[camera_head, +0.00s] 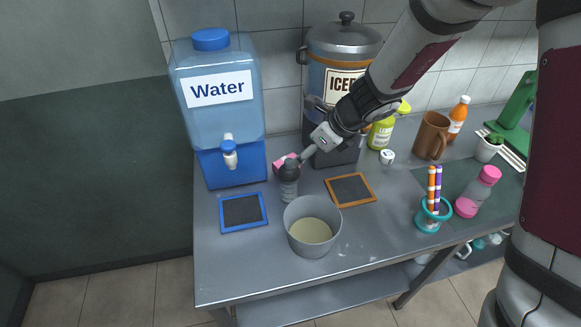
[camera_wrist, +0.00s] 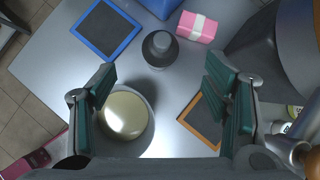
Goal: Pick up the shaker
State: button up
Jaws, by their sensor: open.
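The shaker (camera_head: 289,182) is a grey cylinder with a dark top. It stands upright on the metal table between a blue-framed board and a brown-framed board. In the wrist view the shaker (camera_wrist: 160,47) is seen from above, beyond and between my fingertips. My gripper (camera_head: 306,155) is open and empty, above and close to the shaker in the head view. Its green-padded fingers (camera_wrist: 160,82) are spread wide in the wrist view. I cannot tell the exact gap. The shaker's lower part is mostly hidden in the wrist view.
A grey pot (camera_head: 297,213) with pale contents stands just in front of the shaker. A blue water dispenser (camera_head: 218,110) and an iced drink urn (camera_head: 340,45) stand behind. A pink packet (camera_wrist: 197,27) lies close by. The table's front left is clear.

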aim_at(295, 171)
jog(key=shift+m, duration=0.7)
jog(key=x, duration=0.3)
jog(key=b+x, duration=0.1)
jog(key=x, duration=0.5)
jog(key=shift+d+f, duration=0.25)
jog(key=shift+d, duration=0.1)
jog(key=shift+a+x, duration=0.25)
jog(key=shift+x, duration=2.9)
jog(key=shift+w+r, duration=0.15)
jog(key=shift+r, duration=0.05)
grip_shut()
